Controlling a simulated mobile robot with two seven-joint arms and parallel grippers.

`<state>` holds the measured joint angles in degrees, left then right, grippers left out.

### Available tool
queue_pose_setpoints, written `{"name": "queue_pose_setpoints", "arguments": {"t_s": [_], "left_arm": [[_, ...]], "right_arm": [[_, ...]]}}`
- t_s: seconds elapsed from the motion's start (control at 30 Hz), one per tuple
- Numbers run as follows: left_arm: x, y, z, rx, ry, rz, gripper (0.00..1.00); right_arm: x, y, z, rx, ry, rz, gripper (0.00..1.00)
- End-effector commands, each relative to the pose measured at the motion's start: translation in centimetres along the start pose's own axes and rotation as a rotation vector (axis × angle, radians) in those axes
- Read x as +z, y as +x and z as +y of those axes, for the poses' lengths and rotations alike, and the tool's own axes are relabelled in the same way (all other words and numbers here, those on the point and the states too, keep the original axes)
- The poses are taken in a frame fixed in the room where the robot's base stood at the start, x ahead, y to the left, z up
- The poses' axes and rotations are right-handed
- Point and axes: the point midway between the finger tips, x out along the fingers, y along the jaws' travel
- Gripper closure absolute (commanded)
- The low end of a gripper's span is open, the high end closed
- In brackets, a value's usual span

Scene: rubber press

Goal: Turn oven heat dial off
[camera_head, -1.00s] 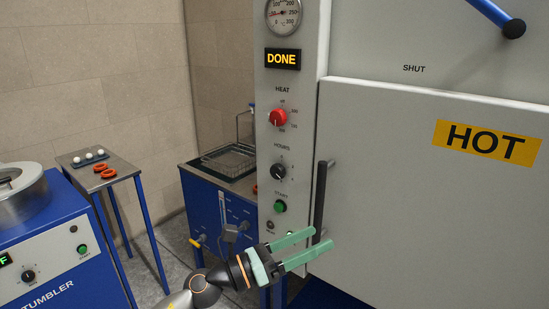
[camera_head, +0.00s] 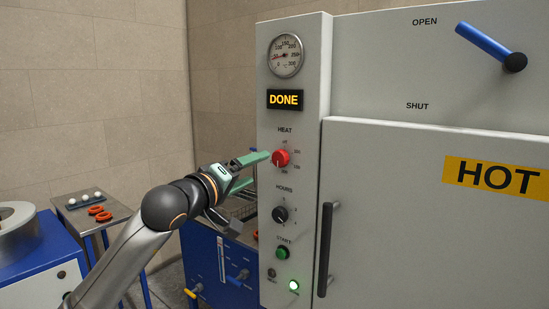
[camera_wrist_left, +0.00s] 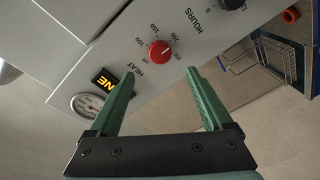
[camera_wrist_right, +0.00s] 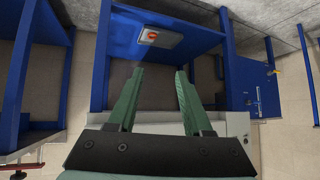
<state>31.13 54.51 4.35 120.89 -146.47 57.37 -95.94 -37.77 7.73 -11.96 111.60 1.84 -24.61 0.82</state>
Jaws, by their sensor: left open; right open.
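The red heat dial (camera_head: 280,158) is on the oven's grey control panel (camera_head: 268,200), below the word HEAT. Its pale mark appears to point downward in the head view; the exact setting is too small to read. My left gripper (camera_head: 260,168) is open beside the panel, its upper fingertip close to the dial. In the left wrist view the dial (camera_wrist_left: 160,51) lies ahead of the open fingers (camera_wrist_left: 161,74), in line with the gap between them. I cannot tell whether a finger touches it. My right gripper (camera_wrist_right: 159,72) is open and empty, away from the dial, in the right wrist view.
The black hours knob (camera_head: 280,215), green start button (camera_head: 282,253) and oven door handle (camera_head: 327,250) are below and right of the dial. The display (camera_head: 285,99) reads DONE. A wire basket (camera_head: 240,206) stands behind the left gripper.

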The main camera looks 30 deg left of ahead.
Motion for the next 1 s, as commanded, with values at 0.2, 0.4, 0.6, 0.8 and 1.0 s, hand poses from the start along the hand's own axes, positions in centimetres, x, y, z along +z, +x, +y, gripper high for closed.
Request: {"name": "queue_pose_setpoints", "arguments": {"t_s": [0.2, 0.4, 0.6, 0.8, 1.0], "left_arm": [[-0.1, 4.7, 0.4, 0.001, -0.008, -0.004, 0.17], [0.0, 7.6, 0.2, 0.001, -0.006, -0.003, 0.17], [0.1, 9.0, 0.1, 0.001, -0.003, -0.002, 0.17], [0.1, 9.2, 0.0, 0.001, -0.003, -0.002, 0.17], [0.1, 9.2, 0.0, 0.001, -0.003, -0.003, 0.25]], "right_arm": [[0.1, -1.6, 1.1, 0.029, 0.004, -0.013, 0.5], [0.1, -2.1, 1.2, 0.03, 0.006, -0.024, 0.5], [-0.4, -2.3, 1.0, 0.027, 0.006, -0.02, 0.5], [-0.6, -2.2, 0.9, 0.026, 0.007, -0.016, 0.5], [-0.6, -2.2, 0.9, 0.025, 0.007, -0.016, 0.5]]}}
